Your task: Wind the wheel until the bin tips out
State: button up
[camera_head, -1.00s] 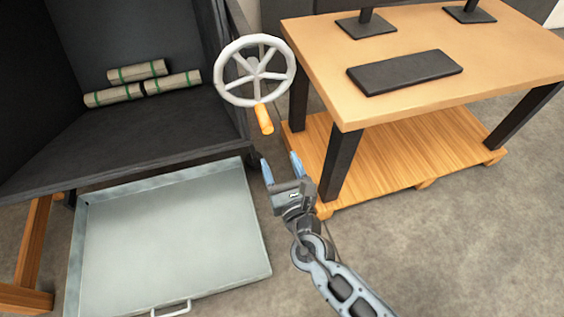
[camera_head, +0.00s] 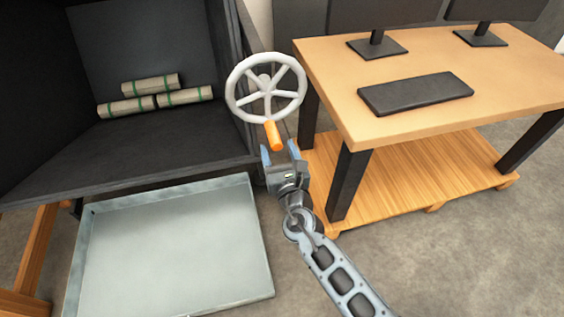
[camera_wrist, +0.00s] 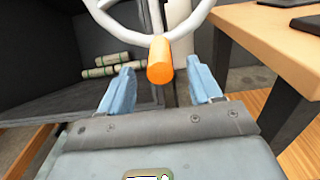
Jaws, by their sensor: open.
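The white spoked wheel (camera_head: 266,88) is upright on the right side of the dark bin (camera_head: 110,165). Its orange handle (camera_head: 274,136) sticks out from the bottom of the rim. My gripper (camera_head: 280,152) is open just below and in front of the handle. In the wrist view the handle (camera_wrist: 160,60) lies between and beyond the two blue fingertips, and I see no finger touching it. Several green-banded rolls (camera_head: 157,95) rest inside the bin, which looks untipped. They also show in the wrist view (camera_wrist: 106,65).
A grey metal tray (camera_head: 170,250) lies on the floor in front of the bin. A wooden table (camera_head: 430,60) with a dark keyboard-like slab (camera_head: 415,93) and monitors stands to the right, its leg (camera_head: 347,180) close to my arm.

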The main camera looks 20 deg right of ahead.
aim_at(274, 138)
jog(key=shift+w+d+b, duration=0.2)
jog(key=shift+w+b, duration=0.55)
jog(key=shift+w, duration=1.8)
grip_shut()
